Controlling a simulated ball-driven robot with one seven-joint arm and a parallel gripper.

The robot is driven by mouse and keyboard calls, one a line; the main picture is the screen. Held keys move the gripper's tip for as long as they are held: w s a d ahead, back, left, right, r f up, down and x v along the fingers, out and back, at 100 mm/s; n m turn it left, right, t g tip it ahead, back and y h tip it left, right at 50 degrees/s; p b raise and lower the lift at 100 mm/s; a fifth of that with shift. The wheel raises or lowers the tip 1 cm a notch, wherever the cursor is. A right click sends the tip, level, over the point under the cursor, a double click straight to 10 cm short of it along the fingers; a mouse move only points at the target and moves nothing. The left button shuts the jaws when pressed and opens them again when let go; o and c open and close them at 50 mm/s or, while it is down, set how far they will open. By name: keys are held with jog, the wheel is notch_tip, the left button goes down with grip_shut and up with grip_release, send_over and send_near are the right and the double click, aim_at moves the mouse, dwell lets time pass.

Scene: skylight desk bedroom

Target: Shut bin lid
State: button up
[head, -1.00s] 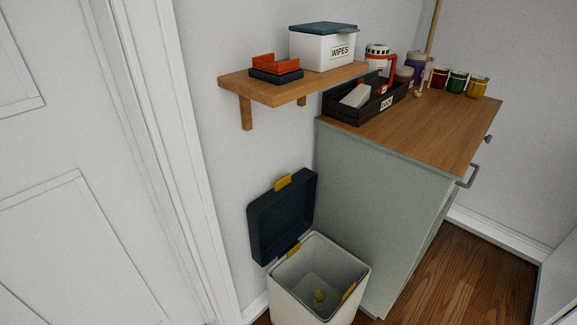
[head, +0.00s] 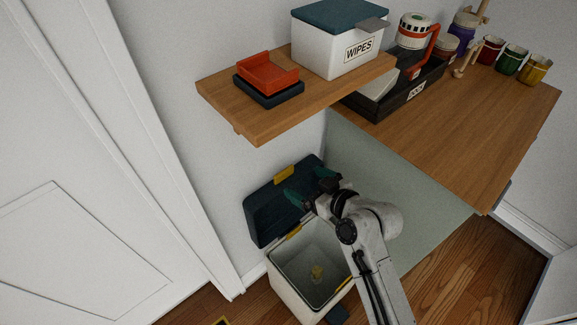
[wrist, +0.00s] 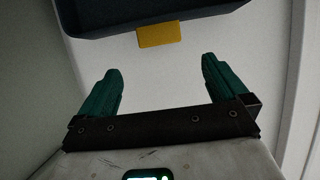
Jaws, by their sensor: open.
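The bin (head: 290,284) is a white box on the floor beside the cabinet. Its dark blue lid (head: 262,218) stands open, tilted up against the wall on the hinge side, with a yellow tab (head: 284,174) on its upper edge. My gripper (head: 306,186) is open and empty, with green fingers, close to the lid's upper right in the head view. In the wrist view the gripper (wrist: 160,90) points towards the yellow tab (wrist: 159,36) and the lid's dark edge (wrist: 150,14), which appear beyond the fingertips. I cannot tell whether they touch.
A wooden shelf (head: 223,101) juts out above the bin, holding a wipes box (head: 330,48) and a red and dark tray stack (head: 267,75). The cabinet (head: 374,185) stands right of the bin. A white door (head: 75,220) is on the left.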

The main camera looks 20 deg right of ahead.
aim_at(285, 172)
jog(key=x, duration=0.9)
jog(key=shift+s+f+b, duration=0.1)
jog(key=shift+f+b, duration=0.05)
jog(key=shift+b, duration=0.15)
jog(key=c, duration=1.5)
